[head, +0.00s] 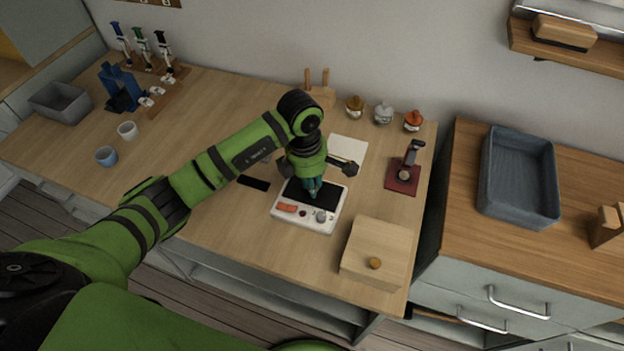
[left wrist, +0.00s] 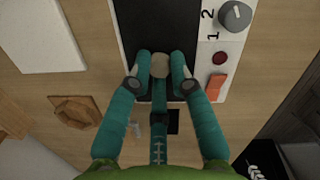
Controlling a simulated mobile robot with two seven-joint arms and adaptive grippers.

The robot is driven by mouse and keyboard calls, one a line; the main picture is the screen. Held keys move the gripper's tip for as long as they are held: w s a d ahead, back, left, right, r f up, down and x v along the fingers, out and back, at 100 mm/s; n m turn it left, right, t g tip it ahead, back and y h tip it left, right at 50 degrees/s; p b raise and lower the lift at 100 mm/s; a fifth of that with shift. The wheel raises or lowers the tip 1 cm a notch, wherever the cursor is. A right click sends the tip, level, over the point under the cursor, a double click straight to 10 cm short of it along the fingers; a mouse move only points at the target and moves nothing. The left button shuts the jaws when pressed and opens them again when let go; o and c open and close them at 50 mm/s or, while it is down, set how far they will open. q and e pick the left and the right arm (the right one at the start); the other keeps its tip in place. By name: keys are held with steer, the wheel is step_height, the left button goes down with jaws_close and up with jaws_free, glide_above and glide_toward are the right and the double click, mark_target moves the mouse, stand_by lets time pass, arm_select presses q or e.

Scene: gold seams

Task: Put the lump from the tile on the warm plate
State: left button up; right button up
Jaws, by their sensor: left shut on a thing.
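The warm plate (head: 326,194) is a white device with a black top, a red-orange switch and a grey dial; its black top (left wrist: 158,22) also fills the upper middle of the left wrist view. My left gripper (head: 311,190) is over the black top. In the left wrist view its teal fingers are shut on a small pale lump (left wrist: 160,65), near the edge of the black top. I cannot tell whether the lump touches the plate. A flat black slab (head: 253,183), perhaps the tile, lies left of the plate. My right gripper is not in view.
A pale sheet (head: 347,150) lies behind the plate. A wooden box (head: 377,252) with a knob stands front right, and a dark red stand (head: 403,177) right. Jars (head: 383,113) line the back. Cups (head: 127,130) stand left. The counter between cups and slab is clear.

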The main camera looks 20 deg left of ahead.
mark_target(308, 191)
arm_select(q)
steer(key=shift+f, duration=0.1)
steer(key=o, duration=0.8)
steer(key=shift+r, duration=0.35)
steer(key=shift+s+a+r+b, duration=0.15)
steer(key=shift+r+b, duration=0.35)
steer(key=shift+r, duration=1.45)
steer(key=shift+a+r+b, duration=0.2)
steer(key=shift+r+b, duration=0.3)
steer(key=shift+r, duration=1.4)
steer(key=shift+s+a+r+b, duration=0.15)
steer(key=shift+r+b, duration=0.35)
steer(key=shift+r, duration=1.45)
